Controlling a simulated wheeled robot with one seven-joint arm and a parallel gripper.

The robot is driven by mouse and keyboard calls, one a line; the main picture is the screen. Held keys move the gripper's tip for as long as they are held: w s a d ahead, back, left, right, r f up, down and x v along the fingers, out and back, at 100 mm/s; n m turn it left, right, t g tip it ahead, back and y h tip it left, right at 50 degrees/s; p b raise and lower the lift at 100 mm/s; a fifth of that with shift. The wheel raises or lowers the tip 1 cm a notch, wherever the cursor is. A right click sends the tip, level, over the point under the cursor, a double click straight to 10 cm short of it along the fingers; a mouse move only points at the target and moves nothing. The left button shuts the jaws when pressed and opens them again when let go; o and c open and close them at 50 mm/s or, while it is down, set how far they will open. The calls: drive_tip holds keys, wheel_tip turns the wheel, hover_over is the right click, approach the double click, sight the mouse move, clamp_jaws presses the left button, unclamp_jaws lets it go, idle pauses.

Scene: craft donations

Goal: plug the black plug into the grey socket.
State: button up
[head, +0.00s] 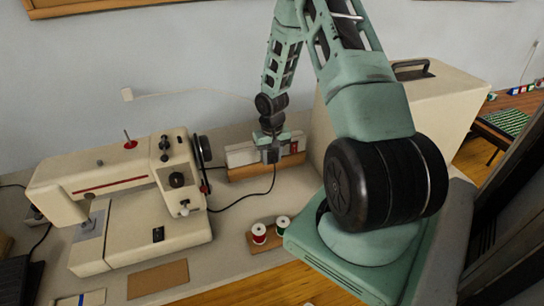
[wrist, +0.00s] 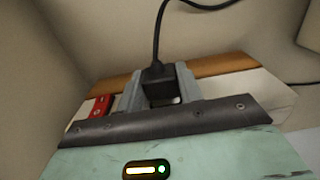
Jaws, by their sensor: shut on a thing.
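My gripper (head: 270,156) is shut on the black plug (wrist: 158,80), which sits between its two grey fingers in the wrist view. The plug's black cord (head: 272,181) hangs down from the fingers and runs left toward the sewing machine. The fingers are at the front of a white power strip (head: 240,155), which also shows in the wrist view (wrist: 262,88). The grey socket cannot be made out; the gripper and plug cover that part of the strip. I cannot tell whether the plug is in a socket or just in front of it.
The strip has a wooden base (head: 240,174) and a red switch (head: 294,146) right of my gripper. A cream sewing machine (head: 125,200) stands left. A wooden spool holder (head: 268,240) is in front. A cream case (head: 435,105) stands right. The table between is clear except the cord.

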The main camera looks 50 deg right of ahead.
drive_tip(key=shift+w+d, duration=0.35)
drive_tip(key=shift+w, duration=0.2)
drive_tip(key=o, duration=0.9)
drive_tip(key=shift+o, duration=0.2)
drive_tip(key=shift+r, duration=0.1)
wheel_tip(320, 180, up, 17)
drive_tip(key=b, duration=0.1)
drive_tip(key=shift+r, duration=0.1)
